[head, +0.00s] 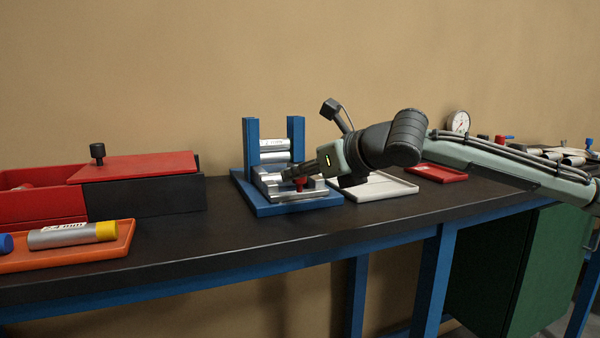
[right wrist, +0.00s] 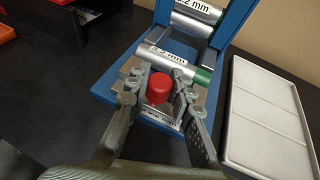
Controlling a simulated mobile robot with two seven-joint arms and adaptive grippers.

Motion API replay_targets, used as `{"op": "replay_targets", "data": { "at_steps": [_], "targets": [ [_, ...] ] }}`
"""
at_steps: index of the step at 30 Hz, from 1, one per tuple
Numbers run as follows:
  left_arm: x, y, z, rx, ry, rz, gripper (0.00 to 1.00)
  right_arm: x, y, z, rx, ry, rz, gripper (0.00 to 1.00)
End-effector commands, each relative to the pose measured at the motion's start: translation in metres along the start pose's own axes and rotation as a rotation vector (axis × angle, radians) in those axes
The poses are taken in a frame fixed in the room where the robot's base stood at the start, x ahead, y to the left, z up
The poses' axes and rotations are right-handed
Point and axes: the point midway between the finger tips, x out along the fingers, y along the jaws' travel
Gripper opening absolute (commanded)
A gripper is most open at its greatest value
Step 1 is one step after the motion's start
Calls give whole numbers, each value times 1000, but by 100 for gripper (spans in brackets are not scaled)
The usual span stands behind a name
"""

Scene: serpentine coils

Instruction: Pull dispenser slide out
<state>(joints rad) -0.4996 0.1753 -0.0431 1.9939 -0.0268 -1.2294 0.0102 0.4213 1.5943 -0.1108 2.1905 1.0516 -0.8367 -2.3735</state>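The dispenser is a blue frame (head: 251,142) with two uprights, standing on the table; silver cylinders (head: 274,145) are stacked between the uprights. Its grey slide (head: 301,194) lies low at the front and carries a red knob (right wrist: 159,88). A silver cylinder with a green end (right wrist: 168,62), labelled in mm, lies behind the knob in the right wrist view. My right gripper (right wrist: 161,90) is at the slide, one finger on each side of the knob, with narrow gaps seeming to show; it looks open. In the head view the gripper partly hides the slide. My left gripper is in neither view.
A white tray (right wrist: 268,120) stands just right of the dispenser. At left are a red and black box (head: 140,190) with a black knob and an orange tray (head: 75,258) holding cylinders. A red tray (head: 437,174) and gauge (head: 459,121) stand farther right. Dark tabletop (head: 215,232) is clear in front.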

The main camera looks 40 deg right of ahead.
Motion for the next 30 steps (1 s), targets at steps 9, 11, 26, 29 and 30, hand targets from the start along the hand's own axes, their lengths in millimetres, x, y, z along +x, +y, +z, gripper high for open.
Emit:
{"op": "replay_targets", "data": {
  "at_steps": [9, 11, 26, 29, 30],
  "targets": [
    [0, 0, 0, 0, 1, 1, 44, 0, 0, 0, 0, -1, 0, 44],
    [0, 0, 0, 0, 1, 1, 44, 0, 0, 0, 0, -1, 0, 44],
    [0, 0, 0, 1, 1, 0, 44, -12, -3, 2, -12, -9, -14, 44],
    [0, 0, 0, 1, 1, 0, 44, -18, -2, 2, -12, -8, -11, 44],
    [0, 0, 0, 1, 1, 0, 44, -19, -2, 2, -12, -6, -10, 44]
  ]
}}
